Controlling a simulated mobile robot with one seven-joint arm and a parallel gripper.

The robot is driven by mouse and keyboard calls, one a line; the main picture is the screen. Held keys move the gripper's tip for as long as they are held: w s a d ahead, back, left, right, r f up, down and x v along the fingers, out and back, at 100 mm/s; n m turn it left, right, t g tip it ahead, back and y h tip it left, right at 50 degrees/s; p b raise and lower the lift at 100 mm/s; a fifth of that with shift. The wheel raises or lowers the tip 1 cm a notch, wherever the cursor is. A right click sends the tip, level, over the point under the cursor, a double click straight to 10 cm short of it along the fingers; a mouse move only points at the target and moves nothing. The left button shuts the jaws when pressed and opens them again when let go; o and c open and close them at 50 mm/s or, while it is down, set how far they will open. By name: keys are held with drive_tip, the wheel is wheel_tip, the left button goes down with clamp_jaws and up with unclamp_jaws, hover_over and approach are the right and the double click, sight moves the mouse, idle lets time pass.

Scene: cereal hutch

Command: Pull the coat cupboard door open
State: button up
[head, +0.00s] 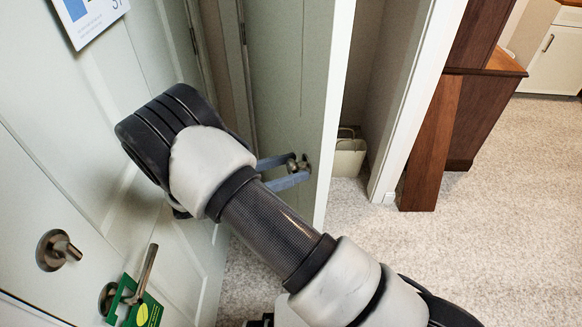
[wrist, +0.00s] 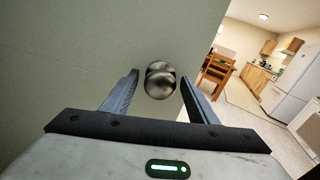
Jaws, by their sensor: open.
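The coat cupboard door (head: 290,70) is a pale green panel with a white edge. It stands partly open, with the cupboard's inside showing past its right edge. Its round metal knob (head: 301,165) is near that edge. My gripper (head: 302,168) reaches the knob with its two blue-grey fingers apart. In the wrist view the knob (wrist: 160,80) sits between the open fingertips (wrist: 160,77), one on each side, with gaps visible. Plain door surface (wrist: 80,60) fills the left of that view. I cannot tell whether any finger touches the knob.
A pale basket (head: 348,155) stands on the cupboard floor. Another pale door (head: 90,150) at left has a lever handle (head: 145,275) with a green tag (head: 135,308). Brown wooden furniture (head: 430,150) stands right of the cupboard frame. Carpet (head: 500,230) at right is clear.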

drive_tip(key=v, duration=0.7)
idle(0.4)
